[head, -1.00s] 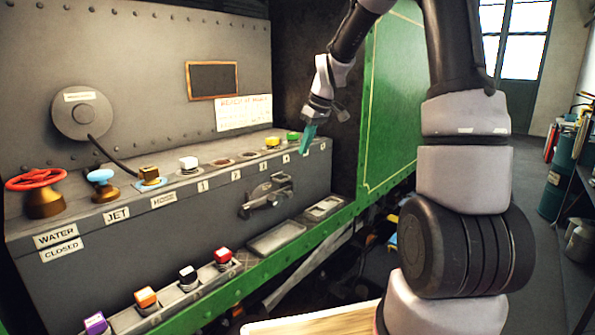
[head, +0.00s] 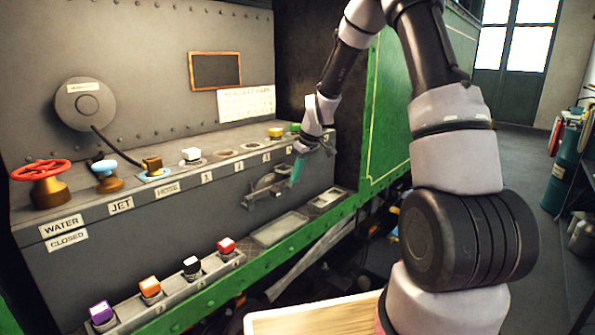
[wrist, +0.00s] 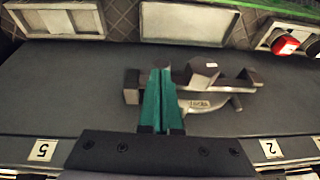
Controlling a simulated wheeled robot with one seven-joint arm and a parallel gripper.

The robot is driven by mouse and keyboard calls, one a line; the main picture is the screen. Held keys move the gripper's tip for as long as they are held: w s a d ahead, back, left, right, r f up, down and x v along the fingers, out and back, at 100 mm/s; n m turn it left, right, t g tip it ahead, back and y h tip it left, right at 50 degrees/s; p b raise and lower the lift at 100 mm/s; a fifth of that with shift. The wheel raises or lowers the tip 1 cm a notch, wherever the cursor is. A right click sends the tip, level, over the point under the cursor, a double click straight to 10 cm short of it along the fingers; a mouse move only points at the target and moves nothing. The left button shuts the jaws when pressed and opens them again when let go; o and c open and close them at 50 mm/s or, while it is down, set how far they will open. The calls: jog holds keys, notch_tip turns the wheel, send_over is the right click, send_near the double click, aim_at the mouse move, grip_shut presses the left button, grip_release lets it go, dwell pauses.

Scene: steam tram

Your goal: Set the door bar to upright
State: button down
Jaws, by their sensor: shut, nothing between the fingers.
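The door bar (head: 265,185) is a dark metal latch on the grey front face of the console, below the numbered row. In the wrist view it shows as a grey bar with blocks and a curved handle (wrist: 210,104), lying along the panel, not upright. My gripper (head: 297,172) has teal fingers and is shut and empty. Its tips are near the right end of the bar in the head view. In the wrist view the fingers (wrist: 160,72) overlap part of the latch and hide it; I cannot tell whether they touch it.
Above the latch is the console top with several coloured caps and a red valve wheel (head: 40,170). Below are a shelf with empty trays (head: 280,229) and a row of coloured plugs (head: 190,266). A green panel (head: 390,110) stands to the right.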

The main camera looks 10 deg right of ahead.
jog(key=shift+w+d+f+g+y, duration=0.2)
jog(key=shift+f+g+y, duration=0.15)
jog(key=shift+y, duration=0.15)
dwell(0.4)
jog(key=f+m+g+y, duration=0.1)
jog(key=f+g+y, duration=0.1)
jog(key=y, duration=0.1)
jog(key=f+m+g+y, duration=0.1)
jog(key=f+g+y, duration=0.1)
jog(key=f+y, duration=0.1)
jog(key=f+m+g+y, duration=0.1)
jog(key=f+g+y, duration=0.1)
jog(key=f+y, duration=0.1)
jog(key=shift+s+a+f+y, duration=0.2)
jog(key=shift+s+a+y, duration=0.05)
jog(key=shift+y, duration=0.55)
jog(key=shift+s+a+f+m+g+y, duration=0.35)
jog(key=shift+a+f+y, duration=0.1)
jog(key=shift+y, duration=0.45)
jog(key=shift+s+a+f+m+g+y, duration=0.3)
jog(key=shift+a+f+y, duration=0.15)
jog(key=shift+y, duration=0.45)
jog(key=v, duration=1.1)
jog(key=shift+f, duration=0.2)
jog(key=shift+r, duration=0.1)
